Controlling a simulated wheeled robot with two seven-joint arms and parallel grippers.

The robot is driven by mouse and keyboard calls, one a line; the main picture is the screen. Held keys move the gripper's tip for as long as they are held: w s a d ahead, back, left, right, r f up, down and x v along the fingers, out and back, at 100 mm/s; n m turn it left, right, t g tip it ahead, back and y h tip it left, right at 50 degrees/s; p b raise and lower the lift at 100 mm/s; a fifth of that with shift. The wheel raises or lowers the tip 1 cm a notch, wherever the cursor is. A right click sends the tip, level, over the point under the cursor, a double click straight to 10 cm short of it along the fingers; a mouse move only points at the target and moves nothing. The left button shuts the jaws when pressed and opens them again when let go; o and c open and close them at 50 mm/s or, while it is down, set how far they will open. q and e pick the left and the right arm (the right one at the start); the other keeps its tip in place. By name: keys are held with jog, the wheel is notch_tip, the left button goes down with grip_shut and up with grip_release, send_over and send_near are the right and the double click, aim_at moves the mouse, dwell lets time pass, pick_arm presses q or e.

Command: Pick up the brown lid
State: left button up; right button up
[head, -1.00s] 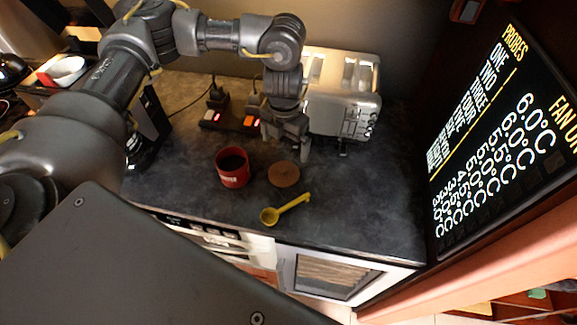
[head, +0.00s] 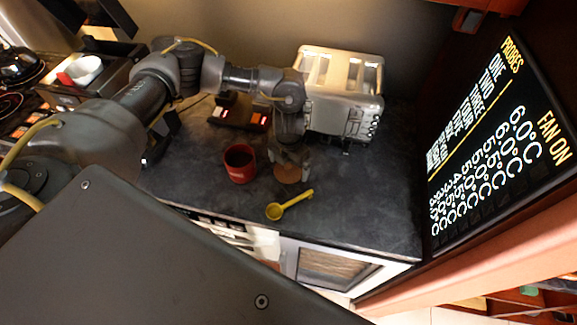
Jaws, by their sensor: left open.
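The brown lid (head: 287,174) is a small round disc lying flat on the dark counter, between the red mug and the toaster. My left gripper (head: 289,163) is open, pointing down right at the lid, with its fingers covering the lid's far part. I cannot tell whether the fingers touch it. My right gripper is not in view.
A red mug (head: 240,164) stands just left of the lid. A yellow spoon (head: 289,205) lies in front of it. The counter (head: 375,205) is clear at the right.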

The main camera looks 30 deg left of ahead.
pick_arm(q)
jog(key=shift+f, duration=0.25)
jog(key=c, duration=0.9)
